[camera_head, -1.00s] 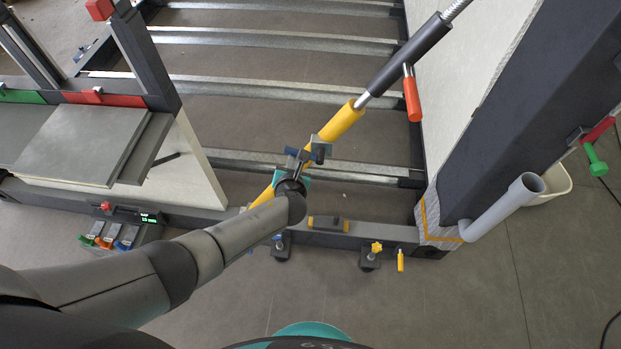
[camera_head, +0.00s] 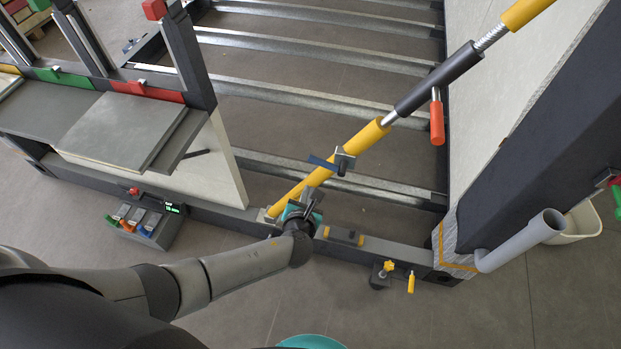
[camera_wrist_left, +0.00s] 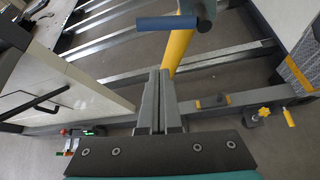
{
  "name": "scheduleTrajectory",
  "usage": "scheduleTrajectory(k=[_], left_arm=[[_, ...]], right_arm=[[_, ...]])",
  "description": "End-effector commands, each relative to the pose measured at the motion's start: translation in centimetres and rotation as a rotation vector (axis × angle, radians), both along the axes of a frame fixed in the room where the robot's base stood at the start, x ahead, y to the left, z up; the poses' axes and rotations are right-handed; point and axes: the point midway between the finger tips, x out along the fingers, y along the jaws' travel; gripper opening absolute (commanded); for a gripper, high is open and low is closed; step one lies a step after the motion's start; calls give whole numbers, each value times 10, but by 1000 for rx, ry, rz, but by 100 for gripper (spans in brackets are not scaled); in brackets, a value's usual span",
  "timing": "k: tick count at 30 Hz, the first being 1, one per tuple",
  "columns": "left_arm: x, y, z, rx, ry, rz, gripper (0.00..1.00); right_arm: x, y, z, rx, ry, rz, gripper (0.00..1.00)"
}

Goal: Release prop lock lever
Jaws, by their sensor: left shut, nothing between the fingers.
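The diagonal prop has a yellow lower tube (camera_head: 359,142), a dark sleeve (camera_head: 436,80) and an orange-red handle (camera_head: 437,122). A grey clamp (camera_head: 345,161) sits on the yellow tube, with a blue lock lever (camera_head: 322,162) sticking out to its left. In the left wrist view the blue lever (camera_wrist_left: 168,23) lies crosswise left of the clamp (camera_wrist_left: 206,12). My left gripper (camera_head: 306,198) is below the lever near the foot of the prop, apart from the lever. Its fingers (camera_wrist_left: 158,75) are shut and empty, pointing up toward the lever. My right gripper is not visible.
The frame's front beam (camera_head: 385,246) runs below the prop. A control box (camera_head: 148,226) with coloured levers stands at left. A yellow knob (camera_head: 388,267) is on the front side. A grey pipe (camera_head: 522,242) slopes at right. Open space lies between the steel crossbars.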

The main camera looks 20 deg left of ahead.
Motion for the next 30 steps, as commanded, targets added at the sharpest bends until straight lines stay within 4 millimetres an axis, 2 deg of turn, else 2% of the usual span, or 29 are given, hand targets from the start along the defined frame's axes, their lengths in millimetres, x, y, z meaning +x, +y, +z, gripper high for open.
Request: scheduleTrajectory(k=[1,6,25,28,30], left_arm=[[-7,-1,5,1,1,0,0],[-18,-3,10,0,1,0,0],[-20,-3,10,0,1,2,0],[-25,0,1,-39,21,31,0],[-35,7,-15,-118,61,95,0]], right_arm=[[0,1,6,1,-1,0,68],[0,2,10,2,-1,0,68],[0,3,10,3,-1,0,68],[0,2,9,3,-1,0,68],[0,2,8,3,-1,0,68]])
